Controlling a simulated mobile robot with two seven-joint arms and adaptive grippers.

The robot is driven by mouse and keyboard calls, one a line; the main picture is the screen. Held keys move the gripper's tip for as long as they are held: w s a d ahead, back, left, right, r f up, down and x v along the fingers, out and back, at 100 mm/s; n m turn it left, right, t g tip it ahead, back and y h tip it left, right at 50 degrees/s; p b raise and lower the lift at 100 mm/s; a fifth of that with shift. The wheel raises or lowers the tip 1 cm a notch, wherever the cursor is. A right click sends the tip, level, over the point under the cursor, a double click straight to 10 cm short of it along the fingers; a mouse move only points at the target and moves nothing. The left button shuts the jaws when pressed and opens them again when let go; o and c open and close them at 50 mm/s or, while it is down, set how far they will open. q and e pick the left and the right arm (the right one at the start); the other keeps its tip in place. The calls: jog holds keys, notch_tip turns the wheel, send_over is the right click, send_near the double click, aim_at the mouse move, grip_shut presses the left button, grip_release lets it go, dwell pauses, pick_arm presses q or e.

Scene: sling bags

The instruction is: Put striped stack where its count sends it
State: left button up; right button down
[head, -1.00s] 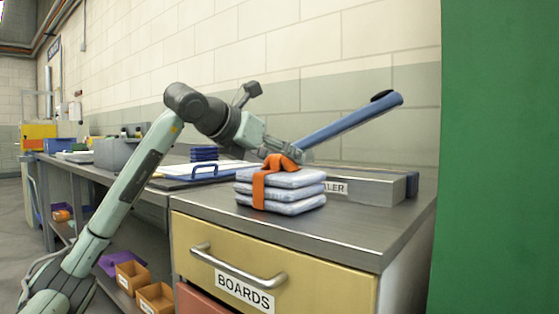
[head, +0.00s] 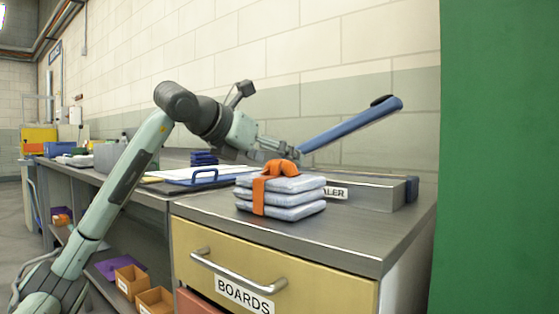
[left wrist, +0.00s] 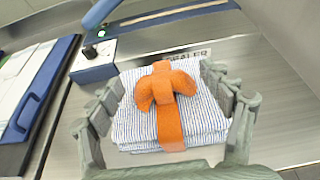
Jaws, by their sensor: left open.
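The striped stack (head: 280,197) sits on the steel top above the drawer. It is three folded white pads with thin blue stripes, bound by an orange strap tied in a bow on top. In the left wrist view the stack (left wrist: 195,112) lies between the two fingers. My left gripper (head: 285,154) is open, just above and behind the stack in the head view. In the left wrist view its spread fingers (left wrist: 163,82) show on either side of the stack, apart from each other. My right gripper is not in view.
A sealer (head: 365,190) with a raised blue lever stands behind the stack. A yellow drawer (head: 300,285) labelled BOARDS is below. A blue-clipped board (head: 195,177) and a dark blue pile (head: 204,157) are left. Orange bins (head: 130,280) sit low. A green panel (head: 500,150) closes the right.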

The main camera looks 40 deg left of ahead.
pick_arm(q)
jog(key=v, duration=1)
jog(key=shift+s, duration=0.15)
